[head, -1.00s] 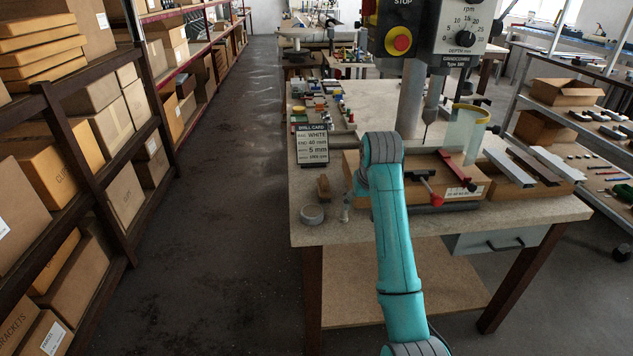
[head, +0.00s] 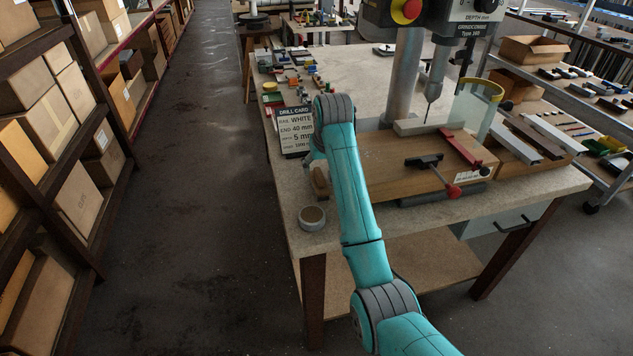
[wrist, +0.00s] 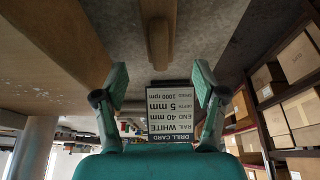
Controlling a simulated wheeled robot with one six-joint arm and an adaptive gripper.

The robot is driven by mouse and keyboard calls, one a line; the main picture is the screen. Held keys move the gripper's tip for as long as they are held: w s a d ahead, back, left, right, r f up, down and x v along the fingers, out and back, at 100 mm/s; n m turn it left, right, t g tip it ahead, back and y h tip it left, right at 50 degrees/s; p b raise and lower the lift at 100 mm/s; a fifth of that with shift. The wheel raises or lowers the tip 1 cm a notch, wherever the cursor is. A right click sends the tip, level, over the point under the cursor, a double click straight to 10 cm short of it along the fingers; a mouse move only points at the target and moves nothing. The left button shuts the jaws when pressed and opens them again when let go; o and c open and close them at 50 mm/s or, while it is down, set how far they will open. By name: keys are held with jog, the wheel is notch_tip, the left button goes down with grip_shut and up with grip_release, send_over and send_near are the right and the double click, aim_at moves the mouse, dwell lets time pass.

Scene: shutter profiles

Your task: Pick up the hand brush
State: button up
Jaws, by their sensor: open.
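The hand brush (head: 320,182), a small brown wooden piece, lies near the left front edge of the bench, behind the grey ring. In the wrist view, a long brown wooden handle (wrist: 157,38), which looks like the brush, runs down from the top edge, centred between the fingers. My gripper (wrist: 160,82) is open and empty, with one teal finger on each side of the handle's line. The handle's near end lies just ahead of the fingertips, and I see no contact. In the head view my arm hides most of the gripper; the brush's bristles cannot be made out.
A drill card (head: 294,130) stands behind the brush. A grey ring (head: 312,217) lies in front of it. A wooden block (head: 400,165) with a red-knobbed clamp (head: 452,190) sits to the right under the drill press (head: 432,75). The aisle floor (head: 190,200) is clear.

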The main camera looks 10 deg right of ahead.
aim_at(319, 174)
jog(key=shift+x, duration=3.8)
grip_shut()
